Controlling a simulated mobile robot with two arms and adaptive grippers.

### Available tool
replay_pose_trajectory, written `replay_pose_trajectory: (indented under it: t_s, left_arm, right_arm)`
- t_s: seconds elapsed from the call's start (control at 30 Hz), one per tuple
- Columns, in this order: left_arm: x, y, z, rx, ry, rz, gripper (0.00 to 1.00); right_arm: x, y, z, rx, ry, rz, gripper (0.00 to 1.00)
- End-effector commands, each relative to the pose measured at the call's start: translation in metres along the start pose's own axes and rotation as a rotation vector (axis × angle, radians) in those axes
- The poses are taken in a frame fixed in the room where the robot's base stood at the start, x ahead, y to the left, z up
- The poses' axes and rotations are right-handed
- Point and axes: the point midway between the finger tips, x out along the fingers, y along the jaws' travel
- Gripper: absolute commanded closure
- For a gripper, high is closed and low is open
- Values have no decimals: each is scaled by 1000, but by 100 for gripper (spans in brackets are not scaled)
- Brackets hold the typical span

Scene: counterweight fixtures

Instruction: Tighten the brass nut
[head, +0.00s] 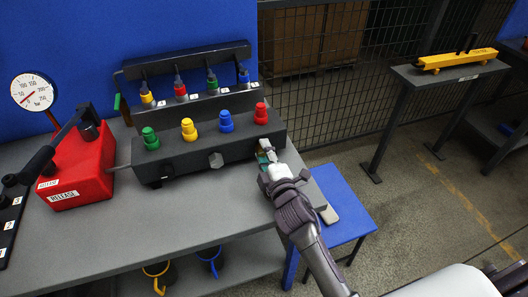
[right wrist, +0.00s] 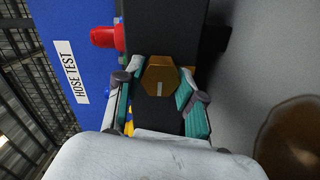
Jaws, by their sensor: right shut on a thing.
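The brass nut (right wrist: 160,76) is a hexagonal nut with a pale mark on its face, seen in the right wrist view against the dark block. My right gripper (head: 264,156) is at the right end of the front face of the dark manifold block (head: 183,162). In the right wrist view its teal-padded fingers (right wrist: 162,84) are on either side of the nut, shut on it. In the head view the gripper hides the nut. A grey hex nut (head: 216,160) sits further left on the same front face. My left gripper is not in view.
Green (head: 150,138), yellow (head: 189,129), blue (head: 226,121) and red (head: 261,113) fittings stand on the block. A hose rack (head: 190,62) is behind. A red RELEASE box (head: 78,172) with a black lever is left. The grey tabletop (head: 190,215) in front is clear.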

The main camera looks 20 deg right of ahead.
Motion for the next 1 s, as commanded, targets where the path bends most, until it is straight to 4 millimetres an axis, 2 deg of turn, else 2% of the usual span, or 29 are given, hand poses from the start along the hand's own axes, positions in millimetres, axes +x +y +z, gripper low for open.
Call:
replay_pose_trajectory:
  t_s: [0.2,0.23,0.37,0.67,0.77,0.87,1.0]
  left_arm:
    - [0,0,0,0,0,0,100]
    - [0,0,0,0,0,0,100]
    - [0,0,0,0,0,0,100]
    - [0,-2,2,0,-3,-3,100]
    - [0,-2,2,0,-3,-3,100]
    - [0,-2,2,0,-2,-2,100]
    - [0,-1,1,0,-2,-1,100]
  right_arm:
    - [0,-1,0,3,-1,-3,96]
    - [0,-1,0,3,-1,-3,58]
    - [0,-1,0,2,-1,-2,37]
    - [-1,0,0,1,0,-1,36]
    - [-6,-1,0,0,-1,-3,36]
    - [-20,-2,0,0,-1,-3,36]
    - [-50,-2,0,1,-1,-4,36]
